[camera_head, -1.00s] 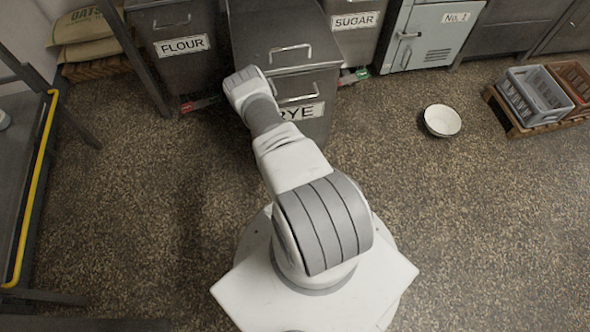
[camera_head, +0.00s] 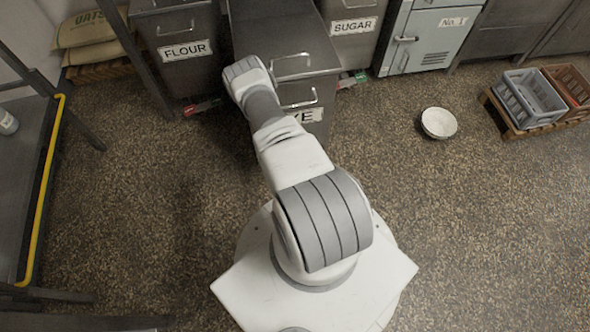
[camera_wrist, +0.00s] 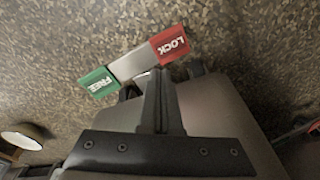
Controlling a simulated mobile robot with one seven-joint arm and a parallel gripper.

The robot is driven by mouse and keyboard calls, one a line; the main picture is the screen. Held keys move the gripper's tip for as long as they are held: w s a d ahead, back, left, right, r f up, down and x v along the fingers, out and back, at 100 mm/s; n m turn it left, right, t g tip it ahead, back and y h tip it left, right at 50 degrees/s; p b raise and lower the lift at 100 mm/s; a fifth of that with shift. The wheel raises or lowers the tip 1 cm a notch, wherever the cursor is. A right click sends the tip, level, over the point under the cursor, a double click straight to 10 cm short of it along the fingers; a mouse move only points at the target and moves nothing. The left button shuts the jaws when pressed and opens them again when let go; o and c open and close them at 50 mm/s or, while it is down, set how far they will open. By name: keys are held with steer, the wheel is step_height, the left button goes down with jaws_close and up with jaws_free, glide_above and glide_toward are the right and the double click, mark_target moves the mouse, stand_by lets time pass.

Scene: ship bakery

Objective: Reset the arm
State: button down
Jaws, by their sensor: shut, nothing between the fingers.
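My arm reaches forward over the front of the dark grey rye bin (camera_head: 285,25), and its wrist end covers part of the RYE label. In the head view my gripper is hidden behind the wrist. In the wrist view my gripper (camera_wrist: 157,78) has its fingers together and holds nothing. Just beyond the fingertips in that view is a lock bar (camera_wrist: 130,64) with a green FREE end and a red LOCK end. I cannot tell whether the fingertips touch it.
The flour bin (camera_head: 188,70) stands left of the rye bin, the sugar bin (camera_head: 352,45) right. A white bowl (camera_head: 438,123) lies on the floor at right, near a pallet with a grey crate (camera_head: 530,98). A yellow-railed table (camera_head: 40,190) stands at left. Floor around my base is clear.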

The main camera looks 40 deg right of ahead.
steer(key=shift+r+p, duration=0.3)
steer(key=shift+r, duration=0.45)
steer(key=shift+s, duration=0.1)
